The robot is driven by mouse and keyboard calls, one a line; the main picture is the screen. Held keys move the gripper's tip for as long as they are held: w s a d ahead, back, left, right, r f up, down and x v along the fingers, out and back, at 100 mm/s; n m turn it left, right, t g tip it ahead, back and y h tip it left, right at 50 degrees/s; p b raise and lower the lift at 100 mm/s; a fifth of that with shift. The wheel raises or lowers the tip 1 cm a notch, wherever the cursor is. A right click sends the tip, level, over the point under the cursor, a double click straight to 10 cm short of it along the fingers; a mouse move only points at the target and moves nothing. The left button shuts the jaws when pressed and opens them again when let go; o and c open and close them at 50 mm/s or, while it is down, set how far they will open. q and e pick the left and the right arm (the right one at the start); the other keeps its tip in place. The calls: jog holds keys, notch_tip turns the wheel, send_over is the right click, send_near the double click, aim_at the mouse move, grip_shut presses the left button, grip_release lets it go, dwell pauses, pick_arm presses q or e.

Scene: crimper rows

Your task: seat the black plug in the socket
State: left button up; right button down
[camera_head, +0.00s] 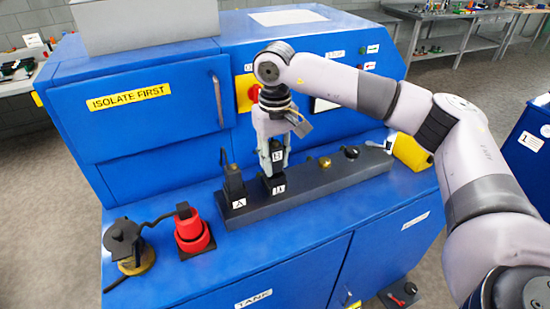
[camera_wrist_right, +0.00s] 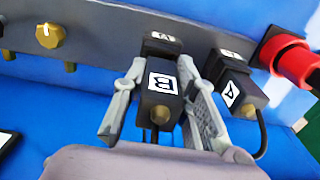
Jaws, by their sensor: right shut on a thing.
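My right gripper (camera_head: 274,160) points down over the long dark socket strip (camera_head: 320,186) on the blue bench. It is shut on a black plug (camera_head: 277,155) with a white letter label. In the right wrist view the plug (camera_wrist_right: 160,100) sits between the two grey fingers, its label facing the camera. A black socket block (camera_head: 275,184) with its own white label is directly below the plug; it shows behind the plug in the wrist view (camera_wrist_right: 162,45). I cannot tell whether the plug is inside it or just above it. My left gripper is not in view.
A second black plug (camera_head: 234,184) stands close to the left, at the label A. Farther left are a red connector (camera_head: 193,236) and a black cabled piece on a brass base (camera_head: 135,262). Brass (camera_head: 325,162) and black (camera_head: 351,152) knobs stand to the right.

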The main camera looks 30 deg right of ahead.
aim_at(275, 146)
jog(key=shift+f+b, duration=0.95)
jog(key=shift+f, duration=0.15)
jog(key=c, duration=1.2)
grip_release()
jog(key=shift+r, duration=0.1)
notch_tip(275, 146, up, 12)
jog(key=shift+f, duration=0.1)
